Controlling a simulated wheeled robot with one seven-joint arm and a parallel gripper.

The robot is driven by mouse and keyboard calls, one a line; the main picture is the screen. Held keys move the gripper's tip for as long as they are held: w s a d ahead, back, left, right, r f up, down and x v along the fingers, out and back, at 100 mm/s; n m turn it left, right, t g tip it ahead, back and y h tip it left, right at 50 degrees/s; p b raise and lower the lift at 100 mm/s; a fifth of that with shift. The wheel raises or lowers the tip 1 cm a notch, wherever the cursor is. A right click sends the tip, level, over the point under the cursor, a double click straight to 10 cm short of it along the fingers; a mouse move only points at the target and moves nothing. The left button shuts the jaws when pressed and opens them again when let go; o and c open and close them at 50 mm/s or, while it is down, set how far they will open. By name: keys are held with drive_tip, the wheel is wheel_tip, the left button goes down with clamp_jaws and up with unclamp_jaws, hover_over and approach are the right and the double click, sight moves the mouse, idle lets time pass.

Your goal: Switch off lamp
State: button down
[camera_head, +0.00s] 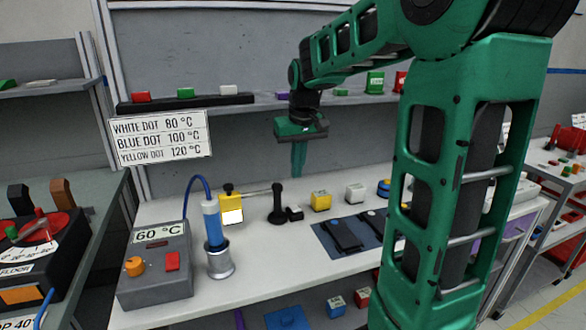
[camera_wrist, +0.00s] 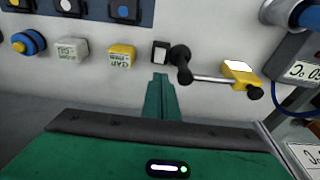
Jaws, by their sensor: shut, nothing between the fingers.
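My gripper (camera_head: 298,170) points down above the back part of the white table, its green fingers together and empty. In the wrist view the fingers (camera_wrist: 160,85) end just short of a small black block with a pale top (camera_wrist: 160,52). That block (camera_head: 294,213) stands beside a black knobbed post (camera_head: 277,205). A thin rod runs from the post to a yellow unit with a bright white face (camera_head: 232,212); this unit (camera_wrist: 240,72) also shows in the wrist view. I cannot tell for sure which of these is the lamp or its switch.
A yellow cube (camera_head: 320,201) and a white cube (camera_head: 355,193) stand to the right. A grey 60 °C box (camera_head: 155,270) and a blue tool in a metal holder (camera_head: 219,262) stand left. A shelf (camera_head: 262,104) runs behind my gripper.

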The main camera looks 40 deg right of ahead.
hover_over(295, 208)
drive_tip(key=f, duration=0.9)
drive_tip(key=shift+s+a, duration=0.1)
drive_tip(key=shift+s, duration=0.15)
drive_tip(key=shift+s+f, duration=0.15)
drive_tip(key=shift+f, duration=0.55)
